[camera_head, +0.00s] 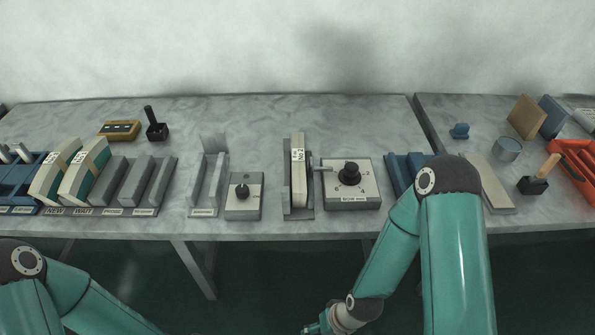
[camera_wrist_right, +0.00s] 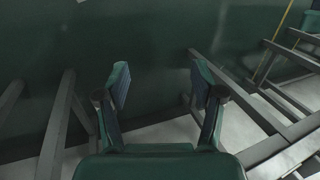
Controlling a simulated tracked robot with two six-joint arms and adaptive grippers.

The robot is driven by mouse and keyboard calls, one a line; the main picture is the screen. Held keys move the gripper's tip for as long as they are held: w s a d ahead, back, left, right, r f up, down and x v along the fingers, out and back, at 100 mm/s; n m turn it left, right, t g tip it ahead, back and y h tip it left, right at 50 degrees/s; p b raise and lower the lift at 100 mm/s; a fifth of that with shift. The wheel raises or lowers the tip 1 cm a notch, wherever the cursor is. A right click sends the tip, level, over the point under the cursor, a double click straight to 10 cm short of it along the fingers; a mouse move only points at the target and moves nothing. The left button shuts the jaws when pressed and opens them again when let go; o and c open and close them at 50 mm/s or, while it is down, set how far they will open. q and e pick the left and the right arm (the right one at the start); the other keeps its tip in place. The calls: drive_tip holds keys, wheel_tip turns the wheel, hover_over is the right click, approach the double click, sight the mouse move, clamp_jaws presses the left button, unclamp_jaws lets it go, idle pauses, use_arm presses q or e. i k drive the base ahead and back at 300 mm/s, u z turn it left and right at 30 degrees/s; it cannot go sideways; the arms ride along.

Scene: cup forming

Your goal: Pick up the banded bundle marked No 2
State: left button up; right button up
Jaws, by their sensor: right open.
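A cream bundle (camera_head: 298,180) with a white label stands upright in a grey holder beside a knobbed control box; the label appears to read No 2. My right arm comes in from the lower right of the head view, bent down in front of the table. My right gripper (camera_wrist_right: 160,100) is open and empty in the right wrist view, facing the dark floor and table legs. In the head view only part of it (camera_head: 318,328) shows at the bottom edge, well below the bundle. My left arm shows at the lower left; its gripper is out of frame.
A control box with a black knob (camera_head: 351,189) stands right of the bundle, and a smaller knob box (camera_head: 244,200) left of it. Two more labelled bundles (camera_head: 86,172) stand at the left in a rack. Blue slots (camera_head: 402,168) are partly behind my right arm. The table's back middle is clear.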

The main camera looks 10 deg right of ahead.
sight(299, 177)
drive_tip(key=z, duration=0.55)
drive_tip(key=i, duration=0.15)
drive_tip(key=u, duration=2.65)
drive_tip(key=k, duration=1.7)
drive_tip(key=z, duration=0.95)
drive_tip(key=i, duration=1)
drive_tip(key=u, duration=0.05)
